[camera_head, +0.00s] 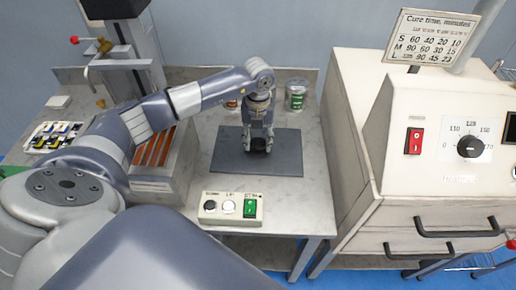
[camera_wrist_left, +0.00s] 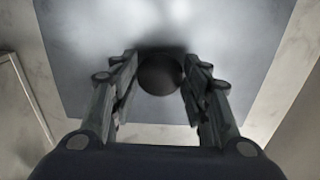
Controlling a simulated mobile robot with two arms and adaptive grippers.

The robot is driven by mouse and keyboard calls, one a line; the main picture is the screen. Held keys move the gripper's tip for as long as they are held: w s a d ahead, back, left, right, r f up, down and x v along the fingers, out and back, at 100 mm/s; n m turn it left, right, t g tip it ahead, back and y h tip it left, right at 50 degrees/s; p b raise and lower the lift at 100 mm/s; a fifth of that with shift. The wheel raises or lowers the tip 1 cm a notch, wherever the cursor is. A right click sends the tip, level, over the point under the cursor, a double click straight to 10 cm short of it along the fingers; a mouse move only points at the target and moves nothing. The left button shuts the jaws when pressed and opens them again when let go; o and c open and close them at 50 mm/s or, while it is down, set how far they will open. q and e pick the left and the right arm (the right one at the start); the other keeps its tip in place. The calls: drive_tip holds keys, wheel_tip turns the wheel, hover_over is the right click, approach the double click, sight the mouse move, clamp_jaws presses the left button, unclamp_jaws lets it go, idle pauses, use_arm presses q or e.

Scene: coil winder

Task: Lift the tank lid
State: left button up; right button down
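The tank lid (camera_head: 225,153) is a flat dark grey rectangular plate on the bench, with a round black knob (camera_head: 259,147) at its middle. In the left wrist view the lid (camera_wrist_left: 80,50) fills most of the picture and the knob (camera_wrist_left: 160,75) lies between the fingers. My left gripper (camera_head: 258,138) points down over the knob. It is open, with a finger on each side of the knob (camera_wrist_left: 158,88) and visible gaps between. Whether the fingertips reach down beside the knob is hard to tell. My right gripper is not in view.
A control box (camera_head: 230,208) with buttons sits at the bench's front edge. Two cans stand behind the lid, one with a green label (camera_head: 296,94). A large cream oven (camera_head: 440,120) with a dial stands close on the right. A parts tray (camera_head: 54,136) lies at left.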

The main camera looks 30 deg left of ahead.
use_arm(q)
drive_tip(key=shift+r, duration=0.1)
clamp_jaws()
drive_tip(key=shift+w, duration=0.1)
